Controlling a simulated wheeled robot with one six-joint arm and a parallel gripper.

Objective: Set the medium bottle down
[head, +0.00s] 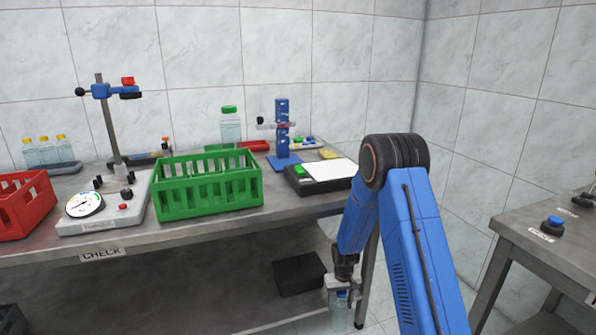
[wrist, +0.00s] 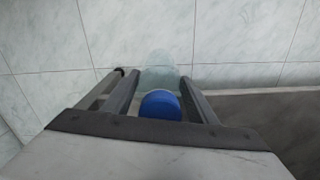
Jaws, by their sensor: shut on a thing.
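The held bottle (wrist: 160,76) is clear and greenish with a blue cap (wrist: 160,104). In the wrist view it stands between the two fingers of my gripper (wrist: 158,88), which is shut on it. In the head view my gripper (head: 342,287) is low, in front of the bench's right end and below its top.
The bench (head: 190,236) marked CHECK carries a green crate (head: 207,193), a red crate (head: 22,205), a dial gauge (head: 85,204), a blue stand (head: 283,130), a black-edged white pad (head: 327,171) and a green-capped bottle (head: 230,126). Another table (head: 548,245) stands right.

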